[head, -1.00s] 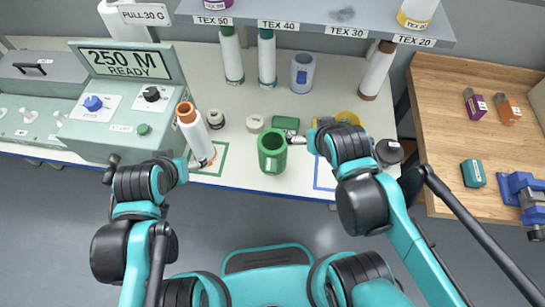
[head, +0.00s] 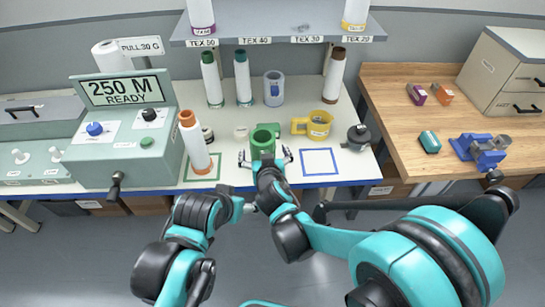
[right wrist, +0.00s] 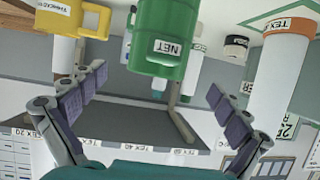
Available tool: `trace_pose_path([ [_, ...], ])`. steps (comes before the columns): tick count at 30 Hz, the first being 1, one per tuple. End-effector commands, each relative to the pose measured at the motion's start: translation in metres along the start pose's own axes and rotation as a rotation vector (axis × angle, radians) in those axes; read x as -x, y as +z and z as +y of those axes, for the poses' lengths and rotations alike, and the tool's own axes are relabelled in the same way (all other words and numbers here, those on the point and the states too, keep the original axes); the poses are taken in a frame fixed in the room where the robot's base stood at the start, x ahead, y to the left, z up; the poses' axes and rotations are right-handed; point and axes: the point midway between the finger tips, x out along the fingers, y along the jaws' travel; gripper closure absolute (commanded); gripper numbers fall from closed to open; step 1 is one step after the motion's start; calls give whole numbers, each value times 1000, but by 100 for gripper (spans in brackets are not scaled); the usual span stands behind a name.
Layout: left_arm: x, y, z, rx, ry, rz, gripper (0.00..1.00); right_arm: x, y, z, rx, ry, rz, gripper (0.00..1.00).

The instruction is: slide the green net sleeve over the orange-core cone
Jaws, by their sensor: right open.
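The green net sleeve (head: 264,143) stands upright near the table's front edge, like an open-topped mug with a handle. In the right wrist view the sleeve (right wrist: 165,50) bears the label NET. My right gripper (head: 265,157) is open in front of the sleeve, its fingers spread to either side; in the wrist view no finger visibly touches it. The orange-core cone (head: 196,145), white with an orange top, stands to the left in a green outlined square. It also shows at the right of the wrist view (right wrist: 280,85). My left gripper (head: 249,208) is low, before the table, its fingers unclear.
A yellow mug (head: 315,125) and a dark grey round item (head: 356,137) stand to the right. A blue outlined square (head: 319,162) is empty. The green machine (head: 125,150) stands left of the cone. Several other cones stand behind, under the shelf (head: 280,38).

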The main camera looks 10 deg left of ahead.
Motion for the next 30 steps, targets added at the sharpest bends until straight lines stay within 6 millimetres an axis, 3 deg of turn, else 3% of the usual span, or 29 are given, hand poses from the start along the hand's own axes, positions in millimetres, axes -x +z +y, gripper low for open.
trace_pose_path([
  [15,-21,15,0,0,0,0,24,-64,4,4,-1,2,-2,0],
  [22,-20,14,0,0,0,0,24,-65,2,4,-1,2,-2,0],
  [28,-20,14,0,0,0,0,24,-65,2,4,-1,2,-2,52],
  [30,-20,14,0,0,0,0,24,-65,2,4,-1,2,-2,52],
])
